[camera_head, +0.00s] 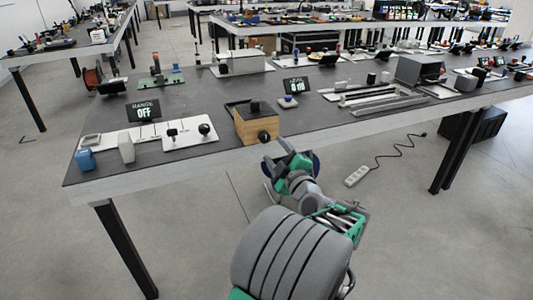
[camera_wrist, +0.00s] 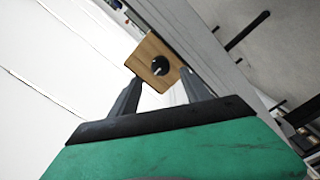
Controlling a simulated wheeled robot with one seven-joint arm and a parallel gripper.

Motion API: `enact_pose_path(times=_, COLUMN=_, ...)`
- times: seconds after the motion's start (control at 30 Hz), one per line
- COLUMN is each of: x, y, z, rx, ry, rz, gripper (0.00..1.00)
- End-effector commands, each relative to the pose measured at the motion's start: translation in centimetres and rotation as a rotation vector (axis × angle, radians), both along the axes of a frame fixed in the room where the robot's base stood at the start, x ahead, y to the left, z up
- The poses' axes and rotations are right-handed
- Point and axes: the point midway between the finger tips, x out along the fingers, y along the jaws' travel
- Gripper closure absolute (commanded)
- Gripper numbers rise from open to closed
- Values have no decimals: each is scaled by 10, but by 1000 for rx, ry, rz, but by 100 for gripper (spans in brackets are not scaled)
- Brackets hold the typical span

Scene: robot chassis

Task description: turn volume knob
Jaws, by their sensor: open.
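A wooden box (camera_head: 257,122) stands at the front edge of the dark table, with a round black knob (camera_head: 264,137) on its front face. A second small black knob (camera_head: 254,105) sits on its top. In the wrist view the wooden face (camera_wrist: 149,66) and the black knob (camera_wrist: 159,66) with a light mark show beyond the fingertips. My gripper (camera_head: 276,153) is in front of the table edge, just below and right of the box. It also shows in the wrist view (camera_wrist: 160,80), open, with its two fingers apart and nothing between them. The fingers appear short of the knob.
A small display reading "OFF" (camera_head: 143,110) stands left of the box. A white panel with black knobs (camera_head: 188,134) lies left of the box, and a blue-topped button (camera_head: 288,101) is to its right. A power strip (camera_head: 356,176) lies on the floor. The table's front edge is close to my gripper.

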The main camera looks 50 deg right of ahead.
Motion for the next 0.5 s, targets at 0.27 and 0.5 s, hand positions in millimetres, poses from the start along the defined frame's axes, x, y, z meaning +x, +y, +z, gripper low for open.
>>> enact_pose_path(times=0.27, x=46, y=-24, z=1, rx=2, ry=1, rz=6, gripper=44)
enact_pose_path(times=0.5, x=63, y=-36, z=1, rx=3, ry=2, rz=2, gripper=44)
